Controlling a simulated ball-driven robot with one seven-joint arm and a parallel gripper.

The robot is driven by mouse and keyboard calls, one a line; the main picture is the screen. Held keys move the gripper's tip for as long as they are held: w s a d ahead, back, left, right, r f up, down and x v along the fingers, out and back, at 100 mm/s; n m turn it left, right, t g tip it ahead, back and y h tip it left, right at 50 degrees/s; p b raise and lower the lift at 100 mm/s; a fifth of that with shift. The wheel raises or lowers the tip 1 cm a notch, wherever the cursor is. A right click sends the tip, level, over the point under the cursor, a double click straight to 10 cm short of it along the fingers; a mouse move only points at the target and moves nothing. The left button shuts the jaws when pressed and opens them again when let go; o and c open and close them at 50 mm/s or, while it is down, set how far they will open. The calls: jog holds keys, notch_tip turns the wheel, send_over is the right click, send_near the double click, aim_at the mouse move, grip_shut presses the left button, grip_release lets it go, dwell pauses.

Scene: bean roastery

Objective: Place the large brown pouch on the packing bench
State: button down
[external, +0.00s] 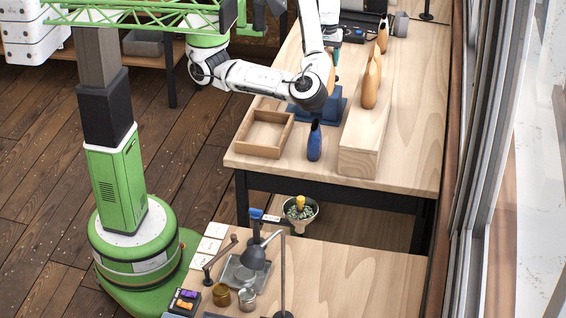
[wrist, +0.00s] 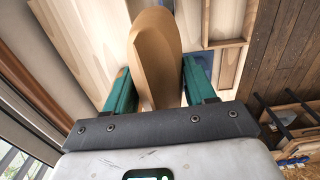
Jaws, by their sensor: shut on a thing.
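A brown pouch (wrist: 155,50) stands between the two green fingers of my gripper (wrist: 157,82) in the wrist view, and the gripper is shut on it. In the external view my gripper (external: 333,62) is above the far wooden bench (external: 413,125), and the held pouch (external: 321,66) is partly hidden by my arm. I cannot tell whether its bottom touches anything. Another brown pouch (external: 371,82) stands on a long pale wooden block on that bench, and a smaller brown one (external: 382,36) is farther back.
A blue pouch (external: 314,142) stands near the bench's front edge, beside an open wooden tray (external: 264,134). A blue stand (external: 333,109) is under my arm. The wooden block (external: 361,143) rises on the right. A nearer bench (external: 350,277) holds a lamp and jars; its right part is clear.

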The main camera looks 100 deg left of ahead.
jog(key=w+a+f+p, duration=0.1)
jog(key=w+a+f, duration=0.2)
jog(key=w+f, duration=1)
jog(key=shift+a+p, duration=0.35)
jog(key=shift+p, duration=0.05)
jog(key=shift+f, duration=0.1)
jog(key=shift+c, duration=1.9)
grip_release()
notch_tip(320, 180, up, 12)
jog(key=shift+b, duration=0.4)
